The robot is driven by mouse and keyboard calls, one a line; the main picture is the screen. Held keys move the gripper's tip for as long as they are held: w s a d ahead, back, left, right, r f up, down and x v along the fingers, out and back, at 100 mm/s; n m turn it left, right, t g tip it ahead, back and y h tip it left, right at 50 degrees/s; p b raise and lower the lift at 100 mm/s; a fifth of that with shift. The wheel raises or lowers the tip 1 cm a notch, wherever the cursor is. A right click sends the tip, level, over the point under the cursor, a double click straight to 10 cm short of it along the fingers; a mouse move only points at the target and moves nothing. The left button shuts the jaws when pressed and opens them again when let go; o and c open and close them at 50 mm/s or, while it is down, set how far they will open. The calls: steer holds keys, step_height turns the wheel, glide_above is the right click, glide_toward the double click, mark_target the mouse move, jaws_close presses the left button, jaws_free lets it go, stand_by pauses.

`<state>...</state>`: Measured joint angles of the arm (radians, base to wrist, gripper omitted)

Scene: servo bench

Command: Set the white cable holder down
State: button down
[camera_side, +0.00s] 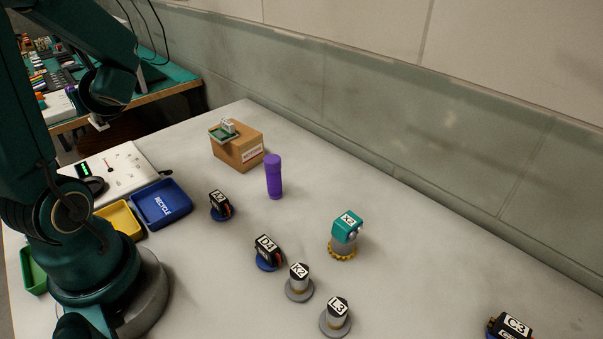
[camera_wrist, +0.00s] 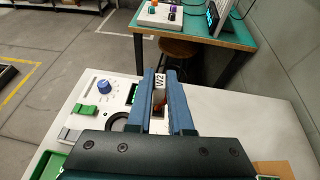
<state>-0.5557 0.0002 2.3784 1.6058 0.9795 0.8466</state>
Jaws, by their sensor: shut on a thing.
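My gripper (camera_wrist: 160,76) is shut on a white piece marked W2 (camera_wrist: 159,83), which I take to be the white cable holder. It sits between the two blue fingers, and its lower part is partly hidden. In the side view, my gripper (camera_side: 99,113) is high at the upper left, with a small white part (camera_side: 97,123) showing at its end. The piece is held up in the air, clear of the bench (camera_side: 290,205).
A cardboard box (camera_side: 236,153) bears a green and white part. A purple cylinder (camera_side: 274,177), blue RECYCLE tray (camera_side: 162,204), yellow tray (camera_side: 122,219) and white instrument panel (camera_side: 125,165) stand nearby. Several labelled servos and motors, including K2 (camera_side: 299,282), stand in front. Bare bench lies toward the wall.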

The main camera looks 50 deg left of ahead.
steer(key=shift+a+r+m+t, duration=0.6)
steer(key=shift+a+r+t, duration=0.1)
steer(key=shift+r, duration=0.15)
steer(key=shift+w+f, duration=0.2)
steer(key=shift+f, duration=2.4)
steer(key=w+f, duration=0.2)
steer(key=w, duration=0.1)
steer(key=w+d+f, duration=0.1)
steer(key=w+f, duration=0.1)
steer(key=w, duration=0.2)
steer(key=w+f, duration=0.3)
steer(key=w, duration=0.1)
steer(key=shift+w+d, duration=0.2)
steer(key=shift+d, duration=0.2)
steer(key=shift+f, duration=2)
steer(key=c, duration=0.8)
jaws_free()
steer(key=shift+f, duration=0.1)
